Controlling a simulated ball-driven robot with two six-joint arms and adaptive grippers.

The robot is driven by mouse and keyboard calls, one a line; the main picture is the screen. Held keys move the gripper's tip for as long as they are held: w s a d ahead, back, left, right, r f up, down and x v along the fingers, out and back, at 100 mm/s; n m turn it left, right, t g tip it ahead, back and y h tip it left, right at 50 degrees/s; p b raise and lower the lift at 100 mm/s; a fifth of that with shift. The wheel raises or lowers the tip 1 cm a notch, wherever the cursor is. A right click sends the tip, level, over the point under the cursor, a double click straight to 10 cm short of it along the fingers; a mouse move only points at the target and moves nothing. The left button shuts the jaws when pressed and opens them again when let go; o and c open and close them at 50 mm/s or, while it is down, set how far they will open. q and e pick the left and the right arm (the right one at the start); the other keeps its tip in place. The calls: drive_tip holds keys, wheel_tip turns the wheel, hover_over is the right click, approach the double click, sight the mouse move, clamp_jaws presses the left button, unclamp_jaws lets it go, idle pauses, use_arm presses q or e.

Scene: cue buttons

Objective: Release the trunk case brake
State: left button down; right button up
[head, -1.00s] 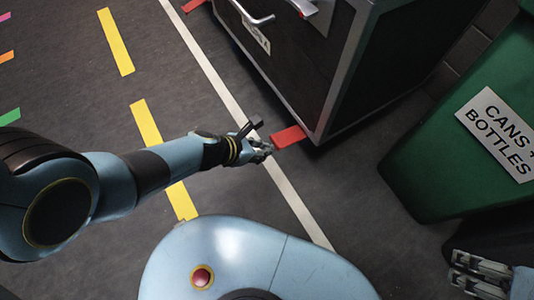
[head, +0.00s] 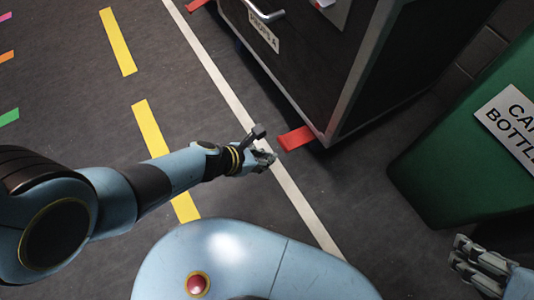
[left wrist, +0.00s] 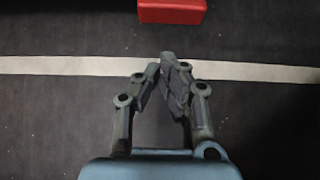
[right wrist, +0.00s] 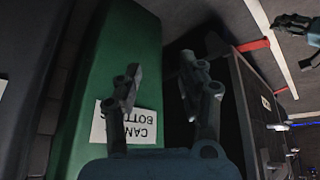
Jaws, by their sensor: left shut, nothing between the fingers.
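The trunk case (head: 310,75) is a dark box with metal edges at the upper middle of the head view. A red brake pedal (head: 296,138) sticks out low at its near corner; it also shows at the top of the left wrist view (left wrist: 172,11) and in the right wrist view (right wrist: 254,45). My left gripper (head: 272,160) is shut and empty, just left of and below the pedal in the head view, apart from it. Its fingertips (left wrist: 166,66) point toward the pedal across the white line. My right gripper (head: 460,258) is open and empty; its fingers (right wrist: 160,68) stand apart.
A second red pedal (head: 196,5) shows at the case's far end. A green bin (head: 450,150) with a bottles label stands to the right of the case. A white line (head: 225,90) and yellow dashes (head: 117,42) mark the dark floor. The floor left of the case is clear.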

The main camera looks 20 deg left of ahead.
wheel_tip(320, 180, up, 4)
drive_tip(key=s+g+p, duration=0.2)
drive_tip(key=p, duration=0.1)
use_arm(q)
drive_tip(key=p+v, duration=0.2)
drive_tip(key=v, duration=0.6)
drive_tip(key=shift+r+p, duration=0.4)
drive_tip(key=shift+r, duration=0.1)
use_arm(e)
drive_tip(key=s+d+f+g, duration=0.2)
drive_tip(key=s+f, duration=0.1)
drive_tip(key=f, duration=0.2)
drive_tip(key=shift+f+h, duration=0.3)
drive_tip(key=shift+f, duration=0.05)
